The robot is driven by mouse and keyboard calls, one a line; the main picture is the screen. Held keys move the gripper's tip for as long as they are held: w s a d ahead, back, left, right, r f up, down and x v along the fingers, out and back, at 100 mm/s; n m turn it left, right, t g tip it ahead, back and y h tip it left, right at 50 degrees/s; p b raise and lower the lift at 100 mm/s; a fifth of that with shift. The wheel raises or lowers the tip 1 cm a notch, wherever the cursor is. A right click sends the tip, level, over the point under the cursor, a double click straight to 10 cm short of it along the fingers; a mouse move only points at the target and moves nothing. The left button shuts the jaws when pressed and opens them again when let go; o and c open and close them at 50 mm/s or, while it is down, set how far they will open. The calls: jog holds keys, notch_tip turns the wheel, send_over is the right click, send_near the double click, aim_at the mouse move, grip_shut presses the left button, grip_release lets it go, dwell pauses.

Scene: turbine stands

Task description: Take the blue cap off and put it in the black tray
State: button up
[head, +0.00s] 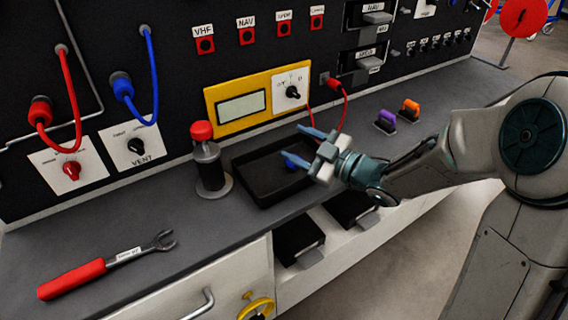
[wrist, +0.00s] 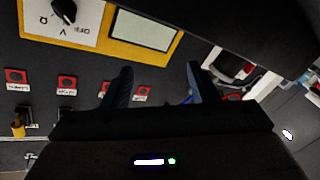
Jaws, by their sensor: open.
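The black tray (head: 258,190) lies on the grey bench below the yellow meter. In the wrist view my gripper (wrist: 160,72) is open, with no cap clearly seen between the fingers. A black post with a red top (head: 203,150) stands upright left of the tray.
A red-handled wrench (head: 105,265) lies at the front left. Purple (head: 386,120) and orange (head: 410,108) pieces stand on the bench to the right. Red (head: 41,110) and blue (head: 122,88) cable plugs, switches and the yellow meter (head: 225,105) are on the upright panel behind.

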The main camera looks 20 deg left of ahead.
jog(key=p+v, duration=0.1)
jog(key=v, duration=1.2)
jog(key=shift+d, duration=0.25)
